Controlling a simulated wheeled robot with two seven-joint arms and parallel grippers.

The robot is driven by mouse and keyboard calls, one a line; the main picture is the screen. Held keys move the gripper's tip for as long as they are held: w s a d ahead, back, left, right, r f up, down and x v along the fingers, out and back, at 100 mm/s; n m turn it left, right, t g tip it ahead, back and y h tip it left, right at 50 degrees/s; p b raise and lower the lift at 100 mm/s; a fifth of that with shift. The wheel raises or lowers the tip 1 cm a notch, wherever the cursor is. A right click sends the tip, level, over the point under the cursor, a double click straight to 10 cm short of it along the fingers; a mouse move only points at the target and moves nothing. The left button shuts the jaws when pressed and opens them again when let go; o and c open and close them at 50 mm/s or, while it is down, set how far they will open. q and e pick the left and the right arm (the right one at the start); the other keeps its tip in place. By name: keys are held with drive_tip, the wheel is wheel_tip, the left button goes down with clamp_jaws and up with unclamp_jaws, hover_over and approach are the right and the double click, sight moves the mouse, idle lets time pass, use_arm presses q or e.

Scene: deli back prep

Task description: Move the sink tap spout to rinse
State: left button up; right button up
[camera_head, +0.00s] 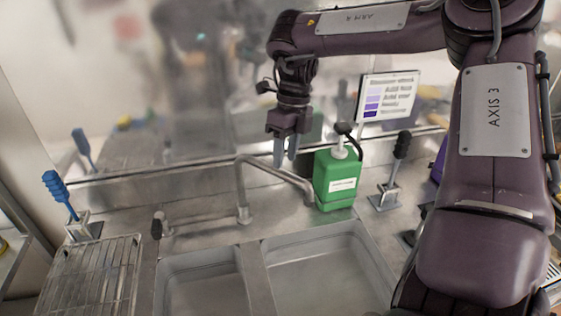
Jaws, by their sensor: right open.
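The sink tap spout (275,172) is a grey metal pipe. It rises from the ledge behind the basins, bends over, and reaches right, with its tip close to the green bottle. Its upright post (242,195) stands behind the divider between the left basin (203,284) and the right basin (325,270). My right gripper (286,155) hangs from above, fingers pointing down, open and empty. In the picture it is just above the spout's bend, left of the bottle; I cannot tell whether they touch. My left gripper is out of view.
A green pump bottle (336,180) stands at the spout's tip. A black-handled lever (395,172) is right of it. A small dark-knobbed lever (160,225) is left of the post. A blue-handled brush (60,194) and a wire rack (92,275) are at left. A sign (387,95) stands behind.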

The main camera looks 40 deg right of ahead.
sight(282, 170)
drive_tip(key=f, duration=0.3)
drive_tip(key=shift+w+a+f+p, duration=0.1)
drive_tip(key=shift+w+a+p, duration=0.05)
drive_tip(key=shift+a+p, duration=0.15)
drive_tip(key=shift+f, duration=0.25)
drive_tip(key=shift+r, duration=0.1)
drive_tip(key=shift+c, duration=1.2)
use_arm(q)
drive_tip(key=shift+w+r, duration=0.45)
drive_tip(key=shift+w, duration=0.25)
use_arm(e)
clamp_jaws()
